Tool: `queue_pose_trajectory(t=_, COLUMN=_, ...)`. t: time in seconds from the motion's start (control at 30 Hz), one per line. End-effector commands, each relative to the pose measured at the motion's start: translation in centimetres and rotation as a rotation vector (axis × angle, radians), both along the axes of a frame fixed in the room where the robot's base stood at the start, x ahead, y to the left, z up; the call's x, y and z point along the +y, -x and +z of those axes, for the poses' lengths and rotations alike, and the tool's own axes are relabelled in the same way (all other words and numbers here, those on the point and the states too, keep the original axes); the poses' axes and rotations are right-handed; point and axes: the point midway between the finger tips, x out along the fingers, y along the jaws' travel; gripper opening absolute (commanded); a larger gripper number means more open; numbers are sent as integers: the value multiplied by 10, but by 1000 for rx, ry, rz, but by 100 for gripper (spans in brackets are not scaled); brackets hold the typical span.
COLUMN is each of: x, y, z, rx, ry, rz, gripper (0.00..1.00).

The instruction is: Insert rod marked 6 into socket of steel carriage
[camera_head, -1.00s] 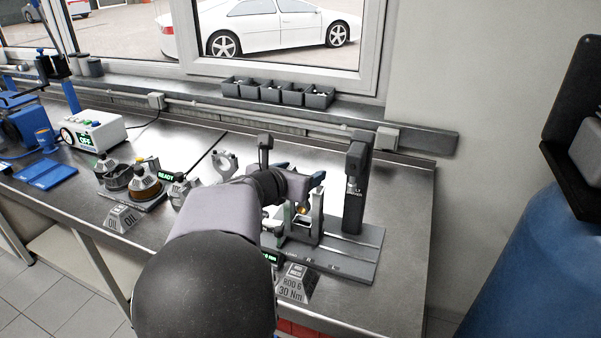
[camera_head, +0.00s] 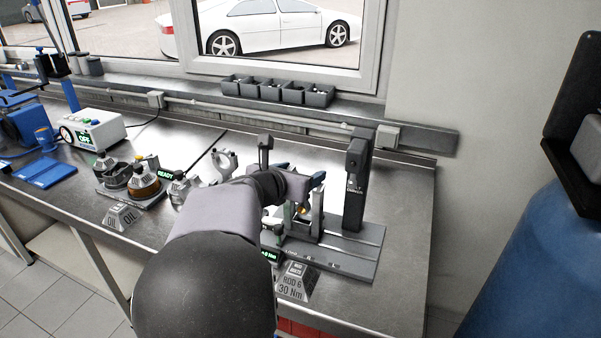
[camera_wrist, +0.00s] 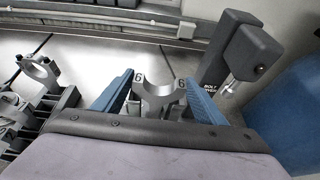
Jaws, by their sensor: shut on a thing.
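My gripper (camera_wrist: 158,88) is shut on the rod marked 6 (camera_wrist: 155,103). In the wrist view the blue jaws stand either side of its grey forked end, and a "6" shows on each side of the fork. In the head view my gripper (camera_head: 301,174) is over the steel fixture (camera_head: 350,252) at the right of the bench. An upright bracket, perhaps the carriage (camera_head: 317,226), stands there below the jaws. My arm hides much of it. The socket and the rod's lower end are hidden, so I cannot tell whether they meet.
A dark upright post (camera_head: 354,190) stands on the fixture just right of my gripper. A block labelled "ROD 6 30 Nm" (camera_head: 294,284) sits in front. Another grey rod (camera_head: 223,163) stands to the left, by the oil station (camera_head: 128,190). A blue barrel (camera_head: 535,265) stands at the far right.

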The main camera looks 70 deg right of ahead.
Motion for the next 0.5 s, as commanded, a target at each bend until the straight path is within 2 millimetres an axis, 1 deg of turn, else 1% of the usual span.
queue_pose_trajectory(t=0.5, x=0, y=0, z=-5, rx=-1, ry=4, rz=0, gripper=15)
